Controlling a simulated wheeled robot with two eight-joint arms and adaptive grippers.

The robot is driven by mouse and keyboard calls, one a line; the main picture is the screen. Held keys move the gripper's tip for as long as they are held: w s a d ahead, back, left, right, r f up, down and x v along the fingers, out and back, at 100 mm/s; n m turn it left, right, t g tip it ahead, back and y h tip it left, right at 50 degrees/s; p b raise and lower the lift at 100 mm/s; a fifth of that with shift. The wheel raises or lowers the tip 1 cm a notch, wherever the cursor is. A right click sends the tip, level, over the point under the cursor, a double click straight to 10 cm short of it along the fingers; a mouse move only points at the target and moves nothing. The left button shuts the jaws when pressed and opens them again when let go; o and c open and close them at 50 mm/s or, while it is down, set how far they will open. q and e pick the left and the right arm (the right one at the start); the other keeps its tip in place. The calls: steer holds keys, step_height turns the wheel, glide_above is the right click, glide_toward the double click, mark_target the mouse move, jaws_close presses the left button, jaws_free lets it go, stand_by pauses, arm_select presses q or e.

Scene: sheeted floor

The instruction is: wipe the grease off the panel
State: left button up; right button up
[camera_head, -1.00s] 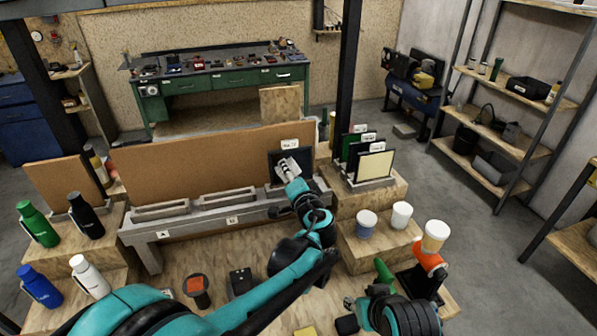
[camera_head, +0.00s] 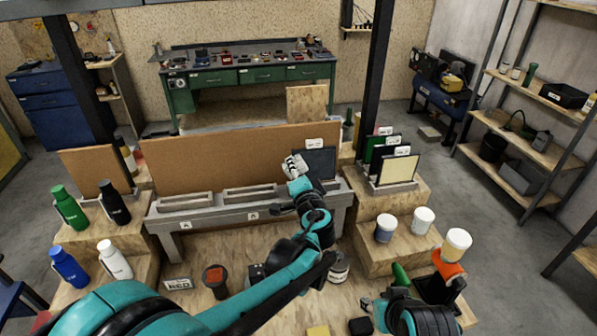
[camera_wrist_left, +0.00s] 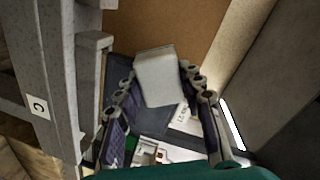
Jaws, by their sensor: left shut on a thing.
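My left gripper (camera_head: 294,164) is shut on a pale grey block (camera_wrist_left: 155,77), whose material I cannot tell. In the wrist view the block sits between the two fingers. A dark panel (camera_head: 320,163) with a white label stands upright at the right end of the grey rack, against the brown board; it also shows behind the fingers in the wrist view (camera_wrist_left: 117,72). The block is at the panel's left side in the head view; I cannot tell if they touch. No grease is discernible. My right gripper (camera_head: 370,308) is low at the right, its jaws unclear.
The grey rack (camera_head: 230,209) has two empty slots left of the panel. A holder at the right carries several upright panels (camera_head: 398,168). Cups (camera_head: 384,229) stand on the right step, bottles (camera_head: 70,207) on the left ones. Small items lie on the wooden floor in front.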

arm_select(q)
steer(key=shift+r, duration=0.45)
steer(key=shift+w+d+f, duration=0.1)
steer(key=shift+w+d, duration=0.15)
steer(key=shift+d, duration=0.65)
steer(key=shift+w+d, duration=0.35)
steer(key=shift+d, duration=1.3)
steer(key=shift+w+d, duration=0.3)
steer(key=shift+d, duration=1.4)
steer(key=shift+w+d, duration=0.35)
steer(key=shift+d, duration=1.3)
glide_toward(335, 157)
steer(key=shift+w+a+f, duration=0.1)
steer(key=shift+w, duration=0.25)
